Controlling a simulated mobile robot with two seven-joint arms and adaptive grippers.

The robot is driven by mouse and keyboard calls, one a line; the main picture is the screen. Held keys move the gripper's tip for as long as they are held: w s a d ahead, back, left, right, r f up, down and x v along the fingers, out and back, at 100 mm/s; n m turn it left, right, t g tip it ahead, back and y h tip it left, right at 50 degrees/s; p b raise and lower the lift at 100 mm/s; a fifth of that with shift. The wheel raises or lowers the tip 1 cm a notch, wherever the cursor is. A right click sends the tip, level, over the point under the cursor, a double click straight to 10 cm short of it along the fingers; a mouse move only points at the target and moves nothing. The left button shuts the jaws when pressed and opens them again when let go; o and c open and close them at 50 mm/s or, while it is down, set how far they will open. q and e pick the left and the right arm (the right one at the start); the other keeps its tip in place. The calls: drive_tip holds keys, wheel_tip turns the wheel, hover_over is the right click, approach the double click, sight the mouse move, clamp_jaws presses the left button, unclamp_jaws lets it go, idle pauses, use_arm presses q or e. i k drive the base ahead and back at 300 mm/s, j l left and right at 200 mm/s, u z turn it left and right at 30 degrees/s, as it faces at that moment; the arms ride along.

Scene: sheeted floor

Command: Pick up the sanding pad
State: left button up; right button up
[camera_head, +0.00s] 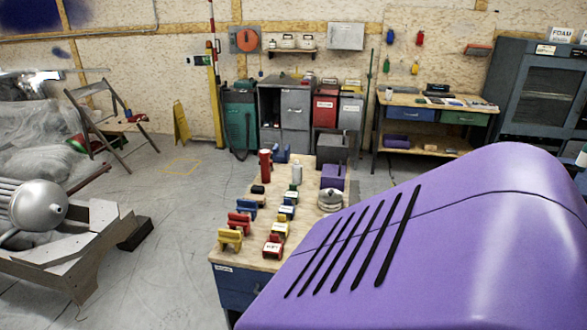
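Several small coloured pads or blocks with raised grips stand in two rows on a narrow wooden-topped bench in the middle of the view. The near ones are a yellow block (230,239) at the left edge and a red block (272,247) with a white label to its right. Behind them are another red block (240,221) and a blue block (246,207). I cannot tell which of these is the sanding pad. Neither of my grippers is in view.
A large purple panel (450,230) with black slots fills the right foreground and hides the bench's right side. A red cylinder (265,165) and a silver round container (330,200) stand on the bench. Grey floor (165,245) is open left of it, beside a pale wooden frame (70,250).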

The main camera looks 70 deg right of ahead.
sight(258, 190)
drive_tip(key=z, duration=1.7)
drive_tip(key=u, duration=0.85)
drive_tip(key=i, duration=2)
drive_tip(key=i+j+z, duration=0.1)
drive_tip(key=i, duration=0.7)
drive_tip(key=i+j+z, duration=0.1)
drive_tip(key=i, duration=0.7)
drive_tip(key=i+z, duration=0.15)
drive_tip(key=z, duration=1.55)
